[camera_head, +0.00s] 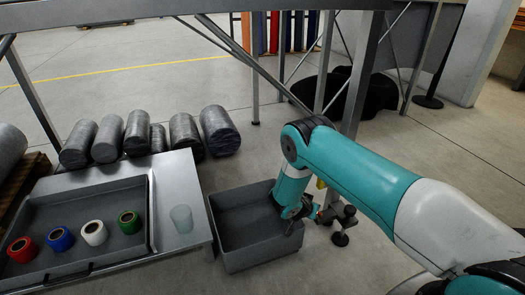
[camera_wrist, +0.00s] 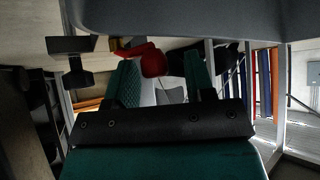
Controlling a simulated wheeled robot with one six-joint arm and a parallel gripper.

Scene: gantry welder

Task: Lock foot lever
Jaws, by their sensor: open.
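In the wrist view, a red lever-like part (camera_wrist: 152,63) shows between and just beyond the two fingers of my gripper (camera_wrist: 160,68). The fingers are apart, and I cannot tell whether either touches the red part. In the head view, my gripper (camera_head: 302,213) points down over the right side of the grey bin, close to the base of a frame leg. A dark levelling foot (camera_head: 340,238) stands on the floor just right of it. A small red spot shows beside the gripper, but the lever's shape and position are mostly hidden there.
The grey bin (camera_head: 225,240) stands on the floor left of my gripper. A metal table (camera_head: 190,185) with a tray of coloured rolls is further left. The frame leg (camera_head: 362,75) and its diagonal braces rise behind my arm. Floor to the right is partly clear.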

